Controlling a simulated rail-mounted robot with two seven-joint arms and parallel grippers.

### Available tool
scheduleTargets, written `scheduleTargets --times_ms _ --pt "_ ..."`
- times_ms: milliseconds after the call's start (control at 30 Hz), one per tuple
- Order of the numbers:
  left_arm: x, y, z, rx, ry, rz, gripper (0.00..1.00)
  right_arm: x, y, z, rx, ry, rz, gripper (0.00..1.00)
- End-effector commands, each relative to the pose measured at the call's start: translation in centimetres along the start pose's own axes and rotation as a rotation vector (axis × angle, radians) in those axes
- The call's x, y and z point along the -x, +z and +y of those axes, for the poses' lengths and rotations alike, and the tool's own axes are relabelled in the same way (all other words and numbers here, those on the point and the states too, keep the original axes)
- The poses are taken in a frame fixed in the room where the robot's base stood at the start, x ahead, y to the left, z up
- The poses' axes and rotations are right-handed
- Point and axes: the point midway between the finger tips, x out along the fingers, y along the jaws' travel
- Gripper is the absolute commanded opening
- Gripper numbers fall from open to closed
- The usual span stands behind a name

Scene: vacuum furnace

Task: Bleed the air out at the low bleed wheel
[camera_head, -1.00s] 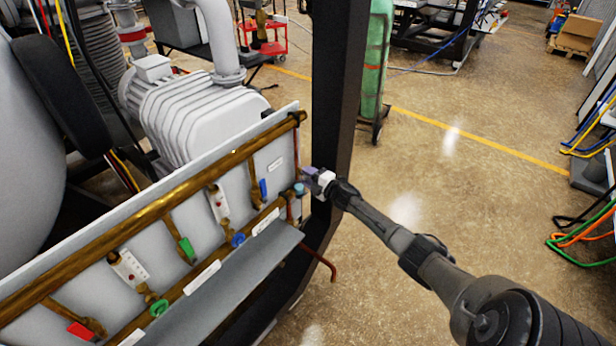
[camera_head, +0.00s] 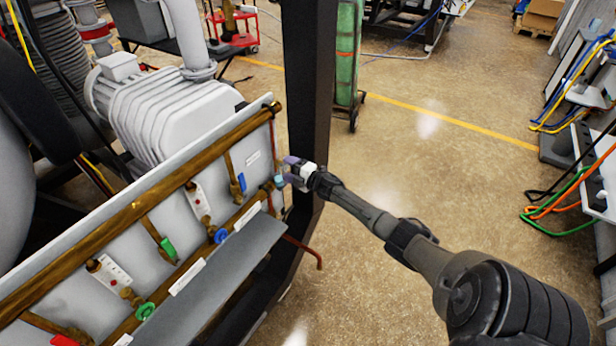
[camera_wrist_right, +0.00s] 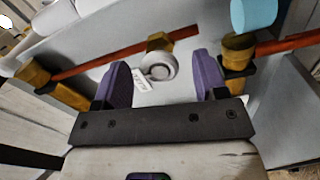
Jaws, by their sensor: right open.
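A small pale grey round wheel (camera_wrist_right: 158,66) sits on a brass fitting of a thin copper pipe in the right wrist view. I take it for the bleed wheel; a small white tag (camera_wrist_right: 140,80) hangs beside it. My right gripper (camera_wrist_right: 161,82) is open, with its purple fingers on either side of the wheel in the picture. I cannot tell how far the wheel is from the fingertips. In the head view my right gripper (camera_head: 292,172) is at the right end of the valve panel (camera_head: 258,143), and the wheel does not show clearly. My left gripper is not in view.
A light blue cap (camera_wrist_right: 254,14) stands close right of the fingers. Brass pipes, coloured valve handles and a grey ledge (camera_head: 220,275) line the panel. A dark upright post (camera_head: 307,100) stands just behind the gripper. Open floor lies to the right.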

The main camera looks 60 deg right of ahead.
Motion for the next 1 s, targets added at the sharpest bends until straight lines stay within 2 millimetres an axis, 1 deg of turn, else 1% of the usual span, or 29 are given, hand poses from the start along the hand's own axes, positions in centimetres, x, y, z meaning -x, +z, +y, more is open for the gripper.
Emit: scheduleTargets --times_ms 100,400,600,800,1000 --pt "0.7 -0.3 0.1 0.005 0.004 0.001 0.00 1.8 -0.1 0.2 0.001 -0.003 0.001 0.66" --pt "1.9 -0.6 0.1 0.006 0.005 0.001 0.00 7.0 -0.1 0.1 0.000 -0.003 0.000 0.66" --pt "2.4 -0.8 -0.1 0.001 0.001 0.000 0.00 10.0 -0.1 0.1 -0.001 -0.001 0.000 0.66" --pt "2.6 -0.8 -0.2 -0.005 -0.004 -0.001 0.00 11.9 0.0 0.1 -0.001 0.000 -0.001 0.66" --pt "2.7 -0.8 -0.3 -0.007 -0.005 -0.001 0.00 12.6 0.0 0.1 -0.001 0.001 -0.001 0.66"
